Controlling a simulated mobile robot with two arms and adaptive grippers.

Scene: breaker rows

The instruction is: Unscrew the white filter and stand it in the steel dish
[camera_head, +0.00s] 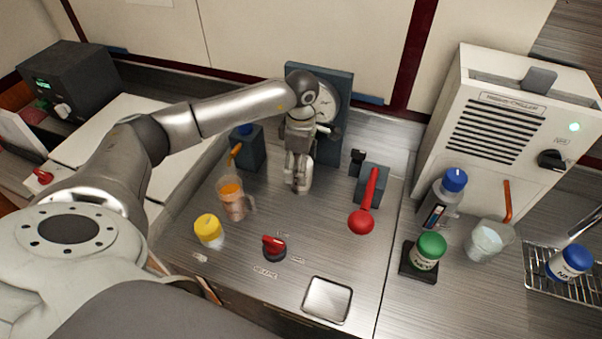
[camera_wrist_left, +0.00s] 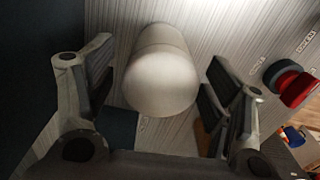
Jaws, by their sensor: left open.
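The white filter (camera_wrist_left: 160,78) is a pale cylinder with a rounded end, seen in the left wrist view. My left gripper (camera_wrist_left: 158,90) is open around it, one finger on each side, with a visible gap to each. In the head view my left gripper (camera_head: 300,168) points down in front of the dark panel with the round gauge. There the filter is hard to tell apart from the gripper. The steel dish (camera_head: 327,300) is a shallow, empty square tray at the front of the worktop. My right gripper is not in view.
A red knob (camera_head: 273,247) stands between the gripper and the dish. An orange-filled beaker (camera_head: 232,200) and a yellow-capped jar (camera_head: 209,230) stand left. A green-capped jar (camera_head: 428,250) stands right of the dish.

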